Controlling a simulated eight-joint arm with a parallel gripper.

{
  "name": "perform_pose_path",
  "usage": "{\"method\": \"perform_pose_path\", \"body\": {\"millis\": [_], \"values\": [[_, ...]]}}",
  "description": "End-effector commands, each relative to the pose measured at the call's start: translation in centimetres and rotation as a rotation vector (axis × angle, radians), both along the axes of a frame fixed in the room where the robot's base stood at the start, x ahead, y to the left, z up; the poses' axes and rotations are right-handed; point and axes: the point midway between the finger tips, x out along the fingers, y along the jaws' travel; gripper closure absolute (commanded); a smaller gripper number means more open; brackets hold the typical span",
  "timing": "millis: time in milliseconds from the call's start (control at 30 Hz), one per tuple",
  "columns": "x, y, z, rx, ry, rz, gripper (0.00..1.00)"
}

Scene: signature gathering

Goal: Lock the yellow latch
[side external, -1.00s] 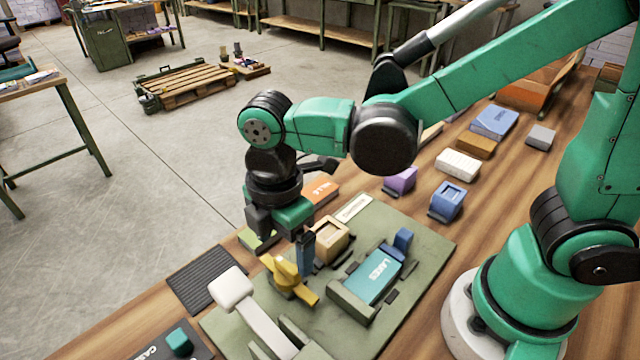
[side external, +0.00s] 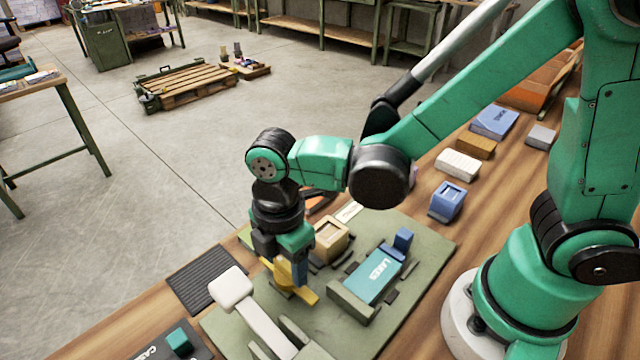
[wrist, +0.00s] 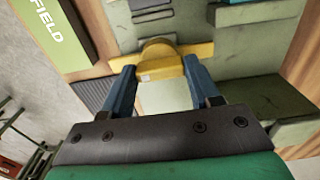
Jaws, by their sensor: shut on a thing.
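The yellow latch (side external: 308,296) stands on the green board (side external: 420,275), between the white-ended lever and the teal block. My gripper (side external: 292,274) is lowered onto the latch in the side view and hides part of it. In the wrist view, the blue fingers of my gripper (wrist: 155,88) reach the yellow latch (wrist: 165,63) on either side of its raised part. The gripper is shut on the latch. The fingertips' exact contact is partly hidden.
A white-ended lever (side external: 233,283) lies left of the latch. A teal block marked LAKES (side external: 378,277) sits in a holder at right, and a tan box (side external: 331,239) stands behind. A dark ribbed pad (side external: 205,277) lies near the table edge.

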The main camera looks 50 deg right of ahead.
Motion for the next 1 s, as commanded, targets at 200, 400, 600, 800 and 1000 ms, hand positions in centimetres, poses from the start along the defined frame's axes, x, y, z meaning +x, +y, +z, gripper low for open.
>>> {"method": "perform_pose_path", "body": {"millis": [200, 400, 600, 800, 1000], "values": [[0.0, 0.0, 0.02, 0.0, 0.0, -0.021, 0.98], [0.0, 0.01, 0.02, 0.0, 0.0, -0.106, 0.98], [0.0, 0.01, 0.03, -0.001, 0.0, -0.26, 0.98], [0.0, 0.01, 0.03, -0.001, 0.0, -0.449, 0.98], [0.01, 0.01, 0.03, -0.001, 0.0, -0.639, 0.98]]}}
